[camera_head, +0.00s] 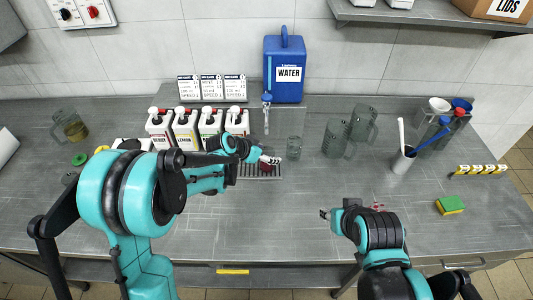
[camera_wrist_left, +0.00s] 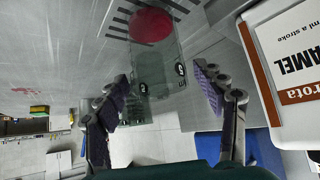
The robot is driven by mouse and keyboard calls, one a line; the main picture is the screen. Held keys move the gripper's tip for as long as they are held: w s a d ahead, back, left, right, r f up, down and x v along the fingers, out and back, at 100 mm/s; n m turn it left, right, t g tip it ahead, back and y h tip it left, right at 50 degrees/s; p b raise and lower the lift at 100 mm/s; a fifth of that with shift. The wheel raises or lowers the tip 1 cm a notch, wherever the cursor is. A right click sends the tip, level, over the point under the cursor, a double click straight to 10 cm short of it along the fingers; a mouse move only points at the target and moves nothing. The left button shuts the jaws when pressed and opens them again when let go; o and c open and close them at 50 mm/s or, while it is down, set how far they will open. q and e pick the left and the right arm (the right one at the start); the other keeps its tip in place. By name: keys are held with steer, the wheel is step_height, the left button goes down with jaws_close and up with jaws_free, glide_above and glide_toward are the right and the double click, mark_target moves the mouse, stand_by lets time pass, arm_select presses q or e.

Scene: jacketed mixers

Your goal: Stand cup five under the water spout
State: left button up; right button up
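Cup five (camera_wrist_left: 160,65) is a clear greenish cup marked 5, with red at its bottom, at the slotted drip tray (camera_wrist_left: 190,5). In the head view my left gripper (camera_head: 268,160) is over the drip tray (camera_head: 258,177) and mostly hides the cup; only dark red shows below it. In the left wrist view my left gripper (camera_wrist_left: 160,100) has its fingers spread, with cup five beyond and between them, seemingly apart from both. The water spout (camera_head: 267,100) hangs from the blue water tank (camera_head: 285,70). My right gripper (camera_head: 325,213) is over the front of the bench, its fingers unclear.
Several syrup jugs (camera_head: 185,130) stand left of the spout. A small glass (camera_head: 294,148) and two larger clear vessels (camera_head: 335,138) stand to the right. A holder with spoons (camera_head: 403,158) and a sponge (camera_head: 449,205) are farther right. The bench's front middle is clear.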

arm_select(q)
steer(key=shift+r, duration=0.15)
steer(key=s+a+r+n+y+p, duration=0.1)
steer(key=s+a+r+n+p, duration=0.1)
steer(key=s+a+r, duration=0.45)
steer(key=s+a+r+n+y+p, duration=0.2)
steer(key=s+a+r, duration=0.2)
steer(key=s+r, duration=0.4)
steer(key=s+a+f+n+y, duration=0.1)
steer(key=s+a+n+y, duration=0.2)
steer(key=s, duration=1)
steer(key=a+n, duration=0.2)
steer(key=a, duration=0.2)
steer(key=shift+s+f+t, duration=0.2)
steer(key=shift+s+t, duration=0.2)
steer(key=shift+a+f, duration=0.1)
steer(key=shift+f+b, duration=0.25)
steer(key=shift+b, duration=0.15)
